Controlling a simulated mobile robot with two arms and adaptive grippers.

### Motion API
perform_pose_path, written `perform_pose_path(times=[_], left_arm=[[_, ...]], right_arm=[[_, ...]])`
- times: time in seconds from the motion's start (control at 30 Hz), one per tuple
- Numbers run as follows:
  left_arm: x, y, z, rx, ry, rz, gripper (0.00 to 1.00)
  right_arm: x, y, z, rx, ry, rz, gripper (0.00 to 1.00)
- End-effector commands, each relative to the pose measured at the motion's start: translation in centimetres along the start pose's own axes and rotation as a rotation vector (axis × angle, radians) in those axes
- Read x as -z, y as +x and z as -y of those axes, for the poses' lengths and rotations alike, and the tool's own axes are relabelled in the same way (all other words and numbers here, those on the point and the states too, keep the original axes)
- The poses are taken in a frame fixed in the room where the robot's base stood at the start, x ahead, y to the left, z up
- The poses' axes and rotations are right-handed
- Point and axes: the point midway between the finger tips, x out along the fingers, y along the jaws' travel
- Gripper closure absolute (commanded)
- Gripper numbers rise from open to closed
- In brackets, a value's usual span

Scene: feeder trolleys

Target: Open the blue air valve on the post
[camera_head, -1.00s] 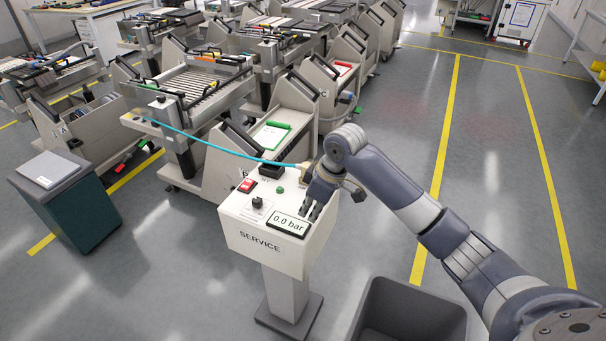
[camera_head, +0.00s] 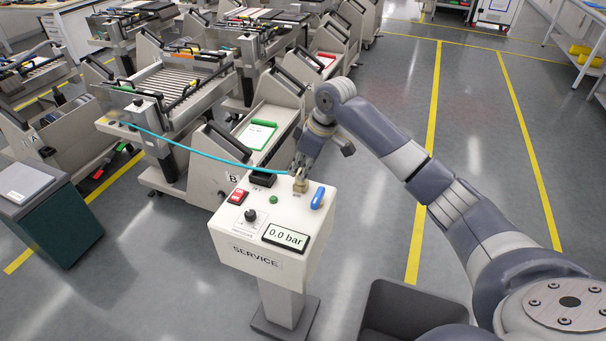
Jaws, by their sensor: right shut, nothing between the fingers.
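The blue air valve (camera_head: 318,198) is a small blue lever on the right side of the top of the white service post (camera_head: 262,258). The post's display (camera_head: 286,237) reads 0.0 bar. My right gripper (camera_head: 299,172) is shut and empty, pointing down at the back of the post top. It is behind and left of the blue lever, apart from it, close to the brass fitting (camera_head: 300,186) where the cyan hose ends. Whether the fingers touch the fitting cannot be told. My left gripper is not in view.
The post top also carries a red switch (camera_head: 238,197), a black knob (camera_head: 250,215) and a green button (camera_head: 273,199). The cyan hose (camera_head: 190,150) runs left to a trolley. A grey bin (camera_head: 415,305) stands right of the post.

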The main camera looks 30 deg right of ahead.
Motion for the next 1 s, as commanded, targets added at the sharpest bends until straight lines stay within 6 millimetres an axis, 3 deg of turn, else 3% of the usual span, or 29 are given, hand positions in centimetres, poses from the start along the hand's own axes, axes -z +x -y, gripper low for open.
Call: perform_pose_path(times=[0.2, 0.37, 0.63, 1.0], left_arm=[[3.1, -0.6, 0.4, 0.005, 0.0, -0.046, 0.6], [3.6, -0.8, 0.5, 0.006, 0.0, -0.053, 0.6], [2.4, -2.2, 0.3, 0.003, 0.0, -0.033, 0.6], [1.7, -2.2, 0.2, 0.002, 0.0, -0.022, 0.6]], right_arm=[[-0.1, 4.7, 0.2, 0.005, 0.001, 0.004, 1.0], [-0.1, 8.0, 0.1, 0.003, 0.001, 0.004, 1.0], [-3.4, 6.8, 0.0, 0.0, -0.001, 0.003, 1.0], [-3.9, 6.7, 0.1, 0.0, -0.001, 0.001, 1.0]])
